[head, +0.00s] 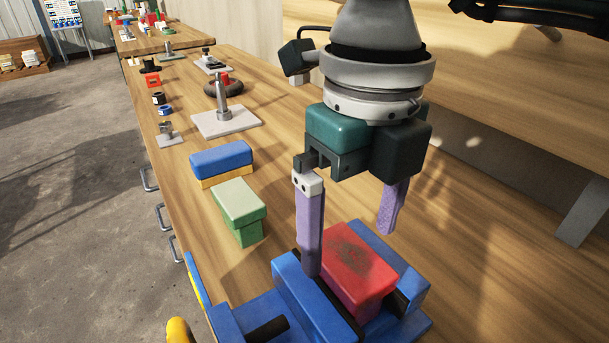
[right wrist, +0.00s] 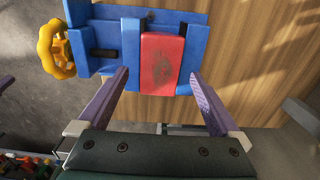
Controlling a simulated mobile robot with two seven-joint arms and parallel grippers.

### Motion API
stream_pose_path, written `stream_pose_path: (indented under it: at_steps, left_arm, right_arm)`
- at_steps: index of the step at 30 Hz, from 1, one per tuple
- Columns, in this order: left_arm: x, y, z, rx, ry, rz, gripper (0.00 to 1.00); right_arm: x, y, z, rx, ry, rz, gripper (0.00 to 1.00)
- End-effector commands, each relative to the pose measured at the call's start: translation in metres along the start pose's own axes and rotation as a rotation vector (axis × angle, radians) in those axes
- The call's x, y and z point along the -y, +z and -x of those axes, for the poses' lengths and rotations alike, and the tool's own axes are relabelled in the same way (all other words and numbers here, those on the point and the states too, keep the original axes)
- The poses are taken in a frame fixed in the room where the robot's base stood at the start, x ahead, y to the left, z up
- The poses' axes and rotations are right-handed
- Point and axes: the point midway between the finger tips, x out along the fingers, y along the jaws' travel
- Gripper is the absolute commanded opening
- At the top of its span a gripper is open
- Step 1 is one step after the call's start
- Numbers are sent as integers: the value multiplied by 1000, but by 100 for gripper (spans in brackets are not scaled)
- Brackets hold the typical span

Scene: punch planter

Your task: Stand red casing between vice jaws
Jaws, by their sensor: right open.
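The red casing (head: 360,262), with a dark worn patch on top, sits between the blue jaws of the vice (head: 310,297). In the right wrist view the casing (right wrist: 162,62) lies between the vice's blue blocks (right wrist: 131,45); whether both jaws touch it is unclear. My right gripper (head: 349,253) is open, its purple fingers pointing down around the casing. One finger comes down at the casing's left side by the near jaw; the other is behind it, apart and higher. In the right wrist view the fingers (right wrist: 160,73) are spread wider than the casing. My left gripper is out of view.
A green block (head: 238,208) and a blue-and-yellow block (head: 221,162) lie left of the vice. Beyond them stands a grey plate with an upright post (head: 225,122). The vice's yellow handwheel (right wrist: 55,48) overhangs the bench edge. The wooden bench right of the vice is clear.

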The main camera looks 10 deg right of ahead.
Motion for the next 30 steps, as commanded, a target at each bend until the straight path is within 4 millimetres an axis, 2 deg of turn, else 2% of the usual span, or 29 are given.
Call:
stream_pose_path:
  at_steps: [6, 12, 17, 30]
  left_arm:
    - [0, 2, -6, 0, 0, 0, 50]
    - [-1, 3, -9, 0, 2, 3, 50]
    - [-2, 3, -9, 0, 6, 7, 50]
    - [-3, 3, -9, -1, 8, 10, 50]
  right_arm:
    - [0, 1, 51, 6, -1, 0, 100]
    - [0, 1, 83, 3, 0, -1, 100]
    - [0, 0, 92, 1, 0, -1, 100]
    - [-1, 0, 92, 0, 2, 0, 100]
